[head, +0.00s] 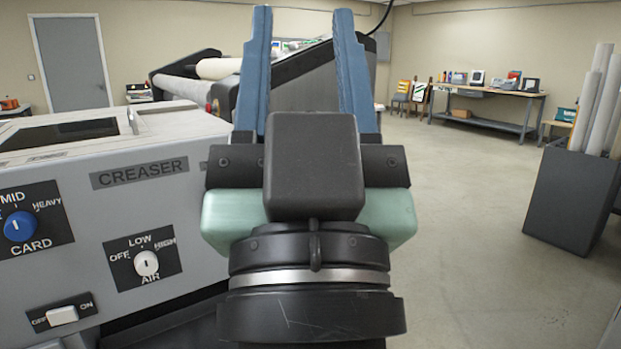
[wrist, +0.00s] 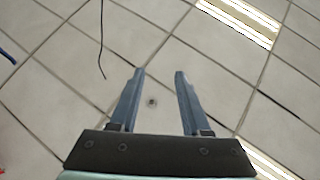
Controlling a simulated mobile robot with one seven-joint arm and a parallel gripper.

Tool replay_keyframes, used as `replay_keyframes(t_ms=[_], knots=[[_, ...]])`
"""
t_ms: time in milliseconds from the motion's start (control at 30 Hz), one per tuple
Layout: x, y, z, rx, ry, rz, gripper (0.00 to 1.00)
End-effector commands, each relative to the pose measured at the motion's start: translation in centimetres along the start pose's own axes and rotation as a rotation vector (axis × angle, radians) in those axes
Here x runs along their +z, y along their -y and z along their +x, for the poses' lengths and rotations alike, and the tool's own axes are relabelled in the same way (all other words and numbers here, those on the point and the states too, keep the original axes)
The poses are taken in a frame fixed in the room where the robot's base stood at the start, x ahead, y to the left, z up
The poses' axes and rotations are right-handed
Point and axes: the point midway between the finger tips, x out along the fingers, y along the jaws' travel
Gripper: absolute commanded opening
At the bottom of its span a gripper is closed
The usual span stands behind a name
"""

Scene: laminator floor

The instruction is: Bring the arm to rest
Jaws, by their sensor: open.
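My gripper (head: 303,12) stands upright in the middle of the head view, its two blue fingers pointing up and spread apart. In the wrist view my gripper (wrist: 159,72) is open, with nothing between the fingers. It faces the tiled ceiling (wrist: 110,40). The grey creaser (head: 190,220) is just left of my wrist in the head view, and my gripper hides its right end. I cannot tell whether they touch.
The creaser's front has a blue card knob (head: 19,226), a white air knob (head: 146,263) and a rocker switch (head: 62,315). A roller machine (head: 300,90) stands behind. A dark bin of rolls (head: 570,200) is at right. The floor (head: 470,220) between is clear.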

Motion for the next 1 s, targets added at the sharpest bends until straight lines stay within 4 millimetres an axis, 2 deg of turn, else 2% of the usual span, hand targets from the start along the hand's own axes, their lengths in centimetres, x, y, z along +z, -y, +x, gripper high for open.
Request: replay_keyframes(t_ms=[33,67,100,267,600,800,1000], knots=[[-3.0,-0.2,0.3,0.022,-0.071,-0.05,0.47],[-4.3,-0.3,0.7,0.033,-0.093,-0.07,0.47],[-4.9,-0.2,1.9,0.03,-0.074,-0.062,0.47],[-7.4,-0.1,4.5,0.028,-0.069,-0.059,0.47],[-14.5,0.1,11.1,0.026,-0.066,-0.056,0.47],[-16.9,0.2,13.4,0.026,-0.065,-0.055,0.47],[-17.2,0.2,13.7,0.025,-0.065,-0.055,0.47]])
